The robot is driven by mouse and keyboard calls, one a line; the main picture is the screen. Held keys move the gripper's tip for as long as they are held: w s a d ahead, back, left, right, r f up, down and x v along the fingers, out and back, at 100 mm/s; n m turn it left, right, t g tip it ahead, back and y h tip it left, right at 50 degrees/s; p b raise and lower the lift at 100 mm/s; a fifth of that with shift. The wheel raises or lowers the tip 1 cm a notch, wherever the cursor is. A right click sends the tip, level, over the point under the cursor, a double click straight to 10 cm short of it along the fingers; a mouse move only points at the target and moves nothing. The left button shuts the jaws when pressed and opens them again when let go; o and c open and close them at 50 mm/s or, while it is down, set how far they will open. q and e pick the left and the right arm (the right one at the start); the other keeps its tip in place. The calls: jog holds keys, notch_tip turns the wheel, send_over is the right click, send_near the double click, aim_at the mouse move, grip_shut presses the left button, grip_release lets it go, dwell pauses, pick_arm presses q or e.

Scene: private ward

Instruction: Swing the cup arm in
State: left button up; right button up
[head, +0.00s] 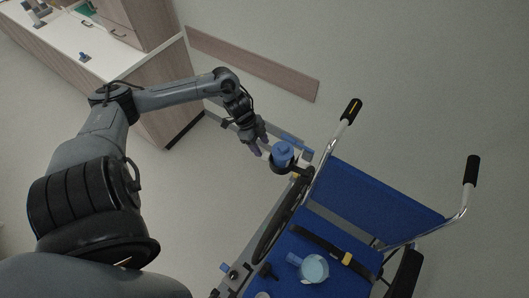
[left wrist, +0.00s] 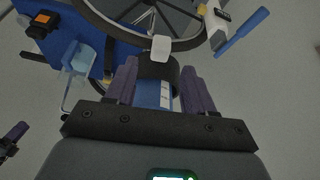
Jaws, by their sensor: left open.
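The cup arm's black ring holder (head: 277,165) sits beside the wheelchair's left side in the head view, close to the wheel, with a blue lidded cup (head: 283,151) in it. My left gripper (head: 257,145) is just left of the cup, with its purple fingers apart. In the left wrist view, the dark holder (left wrist: 158,68) shows between and beyond the open fingertips (left wrist: 159,72). A white tab (left wrist: 160,48) is at its far edge, and part of the blue cup (left wrist: 150,94) shows below. I cannot tell whether a finger touches it.
The wheelchair has a blue backrest (head: 375,198) and push handles (head: 351,110). A pale blue mug (head: 314,268) and a black strap (head: 318,244) lie on its seat. A blue bar (left wrist: 242,32) shows at upper right in the wrist view. A counter (head: 85,45) stands upper left; open floor lies between.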

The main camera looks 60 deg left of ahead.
aim_at(266, 154)
pick_arm(q)
jog(key=shift+x, duration=2.35)
grip_shut()
